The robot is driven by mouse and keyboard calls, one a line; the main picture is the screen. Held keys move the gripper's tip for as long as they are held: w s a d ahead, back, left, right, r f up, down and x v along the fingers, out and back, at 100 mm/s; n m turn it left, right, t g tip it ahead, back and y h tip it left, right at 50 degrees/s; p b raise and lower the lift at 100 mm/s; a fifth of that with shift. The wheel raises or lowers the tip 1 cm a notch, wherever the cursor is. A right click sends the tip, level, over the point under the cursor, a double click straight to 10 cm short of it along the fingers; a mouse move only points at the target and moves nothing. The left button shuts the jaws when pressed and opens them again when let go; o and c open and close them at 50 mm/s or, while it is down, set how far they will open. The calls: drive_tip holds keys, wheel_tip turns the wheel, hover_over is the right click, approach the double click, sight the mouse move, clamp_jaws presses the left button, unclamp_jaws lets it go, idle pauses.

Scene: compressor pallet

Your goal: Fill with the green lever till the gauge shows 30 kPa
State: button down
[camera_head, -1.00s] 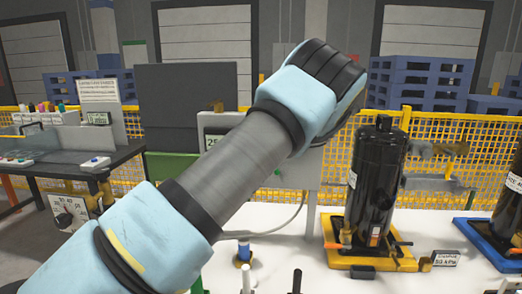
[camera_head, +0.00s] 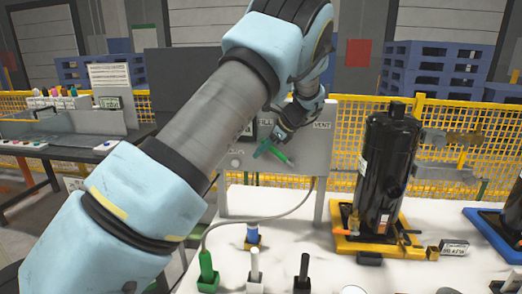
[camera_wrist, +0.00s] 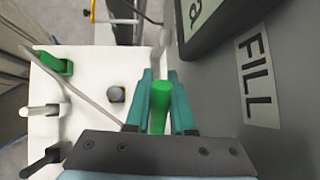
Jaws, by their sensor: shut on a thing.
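The grey panel (camera_head: 300,180) carries FILL and VENT labels. My gripper (camera_head: 268,149) is at the panel below the FILL label, shut on the green lever (camera_head: 281,156). In the wrist view the green lever (camera_wrist: 158,112) sits between the two teal fingers of my gripper (camera_wrist: 162,85), beside the FILL label (camera_wrist: 257,85). The gauge display (camera_wrist: 200,15) shows only in part at the top of the wrist view, with one cut-off digit. In the head view my arm hides most of the gauge, so its reading cannot be told.
Green (camera_head: 206,268), white (camera_head: 254,268) and black (camera_head: 303,272) upright handles stand on the white table. A bench (camera_head: 60,143) is at left.

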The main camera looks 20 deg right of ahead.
drive_tip(key=c, duration=1)
unclamp_jaws()
drive_tip(key=shift+c, duration=0.2)
drive_tip(key=b+v, duration=0.3)
drive_tip(key=v, duration=0.7)
drive_tip(key=shift+s+d+r, duration=0.2)
drive_tip(key=shift+r, duration=0.05)
